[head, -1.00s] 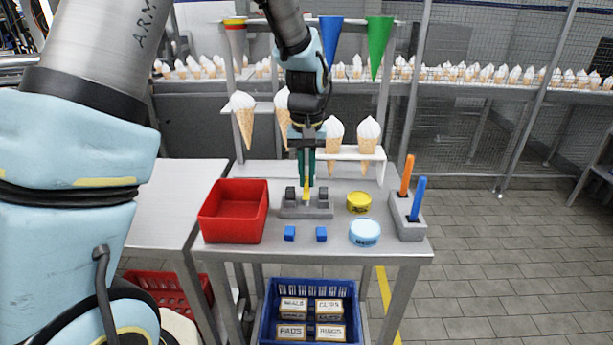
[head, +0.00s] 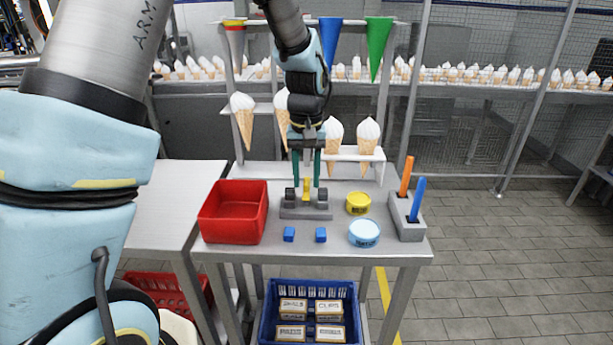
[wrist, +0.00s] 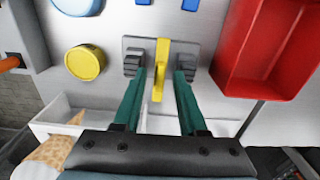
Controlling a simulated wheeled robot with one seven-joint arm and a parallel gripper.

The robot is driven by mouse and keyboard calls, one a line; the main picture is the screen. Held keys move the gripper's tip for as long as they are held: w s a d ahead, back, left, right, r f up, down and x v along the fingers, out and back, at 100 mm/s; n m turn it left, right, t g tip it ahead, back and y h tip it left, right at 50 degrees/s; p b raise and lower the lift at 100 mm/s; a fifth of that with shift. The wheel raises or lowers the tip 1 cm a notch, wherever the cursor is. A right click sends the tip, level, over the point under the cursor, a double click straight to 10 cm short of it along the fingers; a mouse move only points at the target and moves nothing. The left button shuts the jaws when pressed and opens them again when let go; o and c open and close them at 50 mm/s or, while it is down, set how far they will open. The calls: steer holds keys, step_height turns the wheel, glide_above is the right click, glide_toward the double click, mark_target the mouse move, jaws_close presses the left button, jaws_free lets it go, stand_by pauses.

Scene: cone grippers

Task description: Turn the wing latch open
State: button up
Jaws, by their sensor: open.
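The wing latch is a narrow yellow bar (head: 306,189) on a grey base (head: 292,212) on the table, between two dark ribbed blocks. In the wrist view the yellow bar (wrist: 161,72) points from the base towards my gripper. My gripper (head: 306,182) hangs over the latch, with its two green fingers pointing down. The gripper (wrist: 160,78) is open, with one finger on each side of the yellow bar. Gaps show between the bar and both fingers in the wrist view. The fingertips end near the dark blocks; whether they touch them I cannot tell.
A red bin (head: 233,212) stands left of the latch. Two blue blocks (head: 289,234) lie in front. A yellow tin (head: 358,203), light blue tin (head: 364,233) and grey holder (head: 407,218) with orange and blue handles stand right. A cone rack (head: 350,152) rises behind.

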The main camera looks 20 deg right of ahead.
mark_target(306, 182)
step_height(306, 182, up, 11)
steer(key=b, duration=0.2)
stand_by(0.3)
steer(key=shift+f, duration=0.1)
